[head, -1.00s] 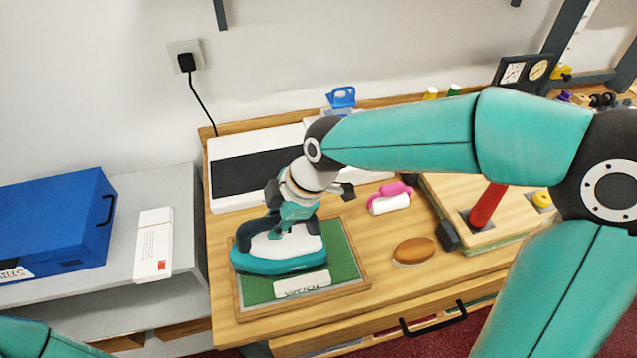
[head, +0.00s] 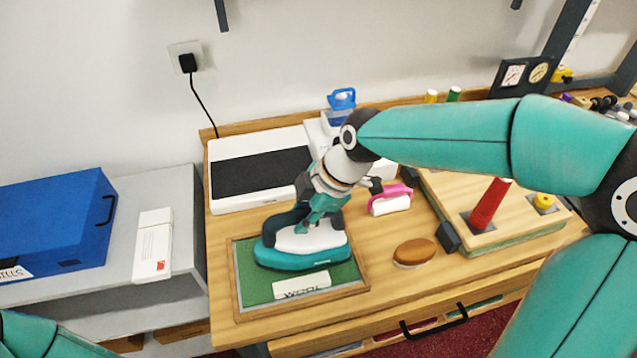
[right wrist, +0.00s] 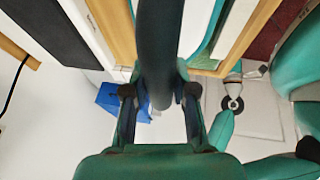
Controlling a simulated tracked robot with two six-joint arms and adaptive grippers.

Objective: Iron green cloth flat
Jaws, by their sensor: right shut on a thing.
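The green cloth (head: 253,292) lies in a shallow wood-edged frame (head: 366,280) on the bench. A teal and white iron (head: 296,259) sits over the right and middle part of the cloth and hides it there. My right gripper (head: 312,218) is shut on the iron's dark handle, which also shows between the fingers in the right wrist view (right wrist: 160,40). A white WOOL label (head: 302,286) lies in front of the iron. The bare cloth looks flat at the left and front. My left gripper is out of view.
A white station with a black pad (head: 262,174) stands behind the frame. A pink-handled roller (head: 391,204) and a brown oval brush (head: 414,252) lie to the right. A board with a red post (head: 490,204) stands further right.

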